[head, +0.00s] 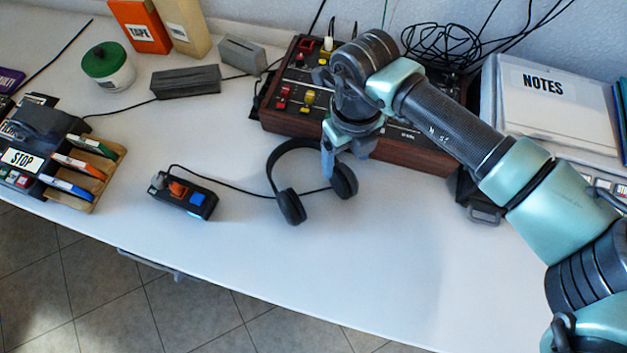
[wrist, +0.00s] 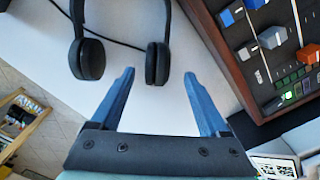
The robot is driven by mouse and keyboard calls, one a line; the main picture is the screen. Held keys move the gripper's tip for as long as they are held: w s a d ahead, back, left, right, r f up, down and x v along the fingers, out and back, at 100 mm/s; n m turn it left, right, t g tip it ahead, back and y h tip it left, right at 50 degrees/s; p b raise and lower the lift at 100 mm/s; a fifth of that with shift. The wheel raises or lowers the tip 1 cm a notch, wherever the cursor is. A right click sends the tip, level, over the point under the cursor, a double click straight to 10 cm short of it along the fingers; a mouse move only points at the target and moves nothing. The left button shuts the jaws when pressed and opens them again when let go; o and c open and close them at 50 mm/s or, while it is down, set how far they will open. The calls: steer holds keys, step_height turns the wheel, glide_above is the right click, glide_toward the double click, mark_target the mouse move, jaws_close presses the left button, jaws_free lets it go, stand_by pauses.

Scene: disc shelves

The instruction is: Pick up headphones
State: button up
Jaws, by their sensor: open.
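The dark headphones (head: 291,206) lie on the white table in the head view, with the band toward the back and the two ear pads toward the front. A cable runs from them to the left. In the wrist view the headphones (wrist: 92,58) show at the top, both ear pads toward me, the band cut off by the frame. My gripper (head: 328,160) is over the right side of the headphones in the head view. In the wrist view my gripper (wrist: 158,76) has its two blue fingers spread, empty, with the right ear pad near the space between their tips.
A wood-sided mixer (head: 400,150) stands just behind and right of the headphones. A small black box with orange and blue buttons (head: 184,195) lies to the left. A NOTES binder (head: 550,110) is at the back right. The table in front is clear.

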mark_target(341, 177)
steer(key=f, duration=0.7)
steer(key=shift+s+a+f, duration=0.1)
steer(key=shift+a+f, duration=0.1)
jaws_close()
